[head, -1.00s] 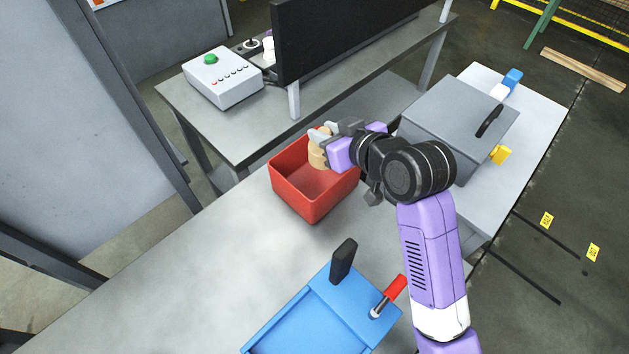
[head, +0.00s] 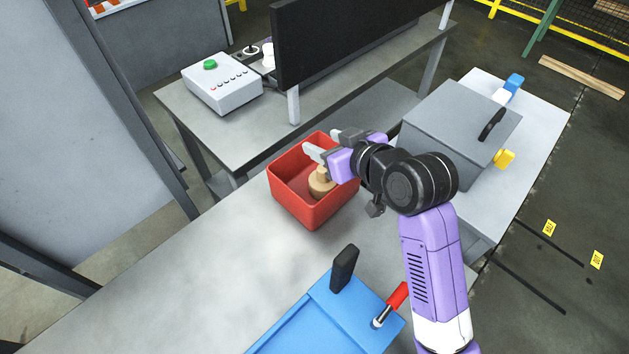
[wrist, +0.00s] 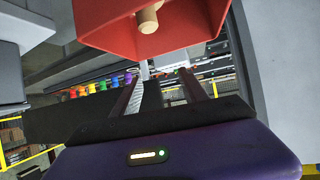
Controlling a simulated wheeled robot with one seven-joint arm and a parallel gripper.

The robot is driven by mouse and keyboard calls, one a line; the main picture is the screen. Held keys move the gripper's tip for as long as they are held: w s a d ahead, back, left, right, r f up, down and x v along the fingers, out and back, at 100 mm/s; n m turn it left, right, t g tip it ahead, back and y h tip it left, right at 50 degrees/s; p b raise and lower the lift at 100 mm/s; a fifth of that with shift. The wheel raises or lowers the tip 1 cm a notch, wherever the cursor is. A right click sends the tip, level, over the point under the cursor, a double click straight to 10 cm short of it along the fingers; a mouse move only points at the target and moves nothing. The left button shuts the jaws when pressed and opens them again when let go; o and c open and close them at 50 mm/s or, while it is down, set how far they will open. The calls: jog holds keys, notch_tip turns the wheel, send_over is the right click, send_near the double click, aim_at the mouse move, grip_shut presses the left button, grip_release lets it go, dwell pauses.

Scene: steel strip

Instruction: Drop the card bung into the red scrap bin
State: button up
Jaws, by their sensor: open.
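The card bung (head: 320,184) is a tan, stepped round piece. In the head view it is inside the red scrap bin (head: 312,218), near the bin's right side, below my gripper. My gripper (head: 322,142) is open and empty over the bin's back right part, apart from the bung. In the wrist view the bung's narrow tan end (wrist: 148,20) shows within the red bin (wrist: 205,32) at the top. The open fingers (wrist: 165,95) also show there with nothing between them. Whether the bung touches the bin's floor is hard to tell.
A blue tray (head: 325,318) with a black handle and a red-handled tool (head: 397,297) is at the front. A grey lidded box (head: 455,125) stands right of my arm. A control box (head: 222,85) and dark screen (head: 345,40) are behind. The grey bench left of the tray is clear.

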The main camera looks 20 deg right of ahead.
jog(key=v, duration=0.7)
jog(key=shift+s+b, duration=0.25)
jog(key=shift+b, duration=0.1)
jog(key=shift+r, duration=0.1)
notch_tip(320, 180, up, 6)
jog(key=w+d+m+t+h, duration=0.1)
jog(key=d+m+t+h, duration=0.15)
jog(key=t, duration=0.25)
jog(key=s+a+f, duration=0.1)
jog(key=s+f, duration=0.3)
jog(key=s, duration=0.7)
jog(key=s+a+f+g, duration=0.1)
jog(key=s+f, duration=0.4)
jog(key=s, duration=0.6)
jog(key=s+a+f+g, duration=0.1)
jog(key=s+f, duration=0.3)
jog(key=s, duration=0.7)
jog(key=shift+a+f, duration=0.35)
jog(key=shift+n, duration=0.25)
